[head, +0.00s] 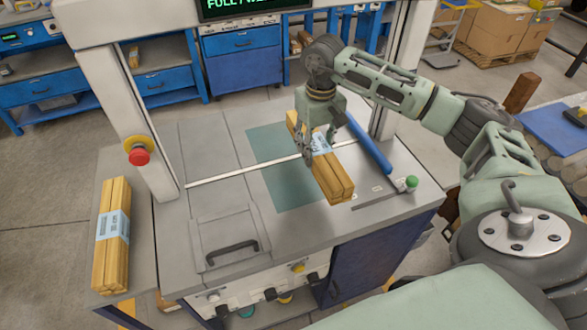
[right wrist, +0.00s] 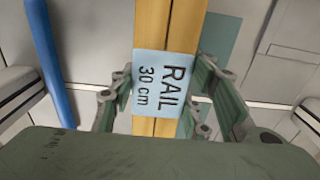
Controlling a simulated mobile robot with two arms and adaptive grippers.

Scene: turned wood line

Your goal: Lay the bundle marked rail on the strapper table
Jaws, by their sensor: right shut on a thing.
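The rail bundle (head: 333,182) is a set of light wood sticks with a pale blue label. In the right wrist view the label on the bundle (right wrist: 163,84) reads "RAIL 30 cm". My right gripper (head: 309,150) is shut on the bundle around its label, fingers on both sides. The bundle is over the grey strapper table (head: 225,170), partly over the green patch (head: 280,180). I cannot tell whether its underside touches the table. My left gripper is not in view.
A similar labelled bundle (head: 111,235) lies on the side shelf at the left. A blue bar (head: 368,145) stands close to the held bundle's right. The strapper's frame post (head: 140,120) has a red button (head: 138,155). A black handle (head: 232,251) sits at the table's front left.

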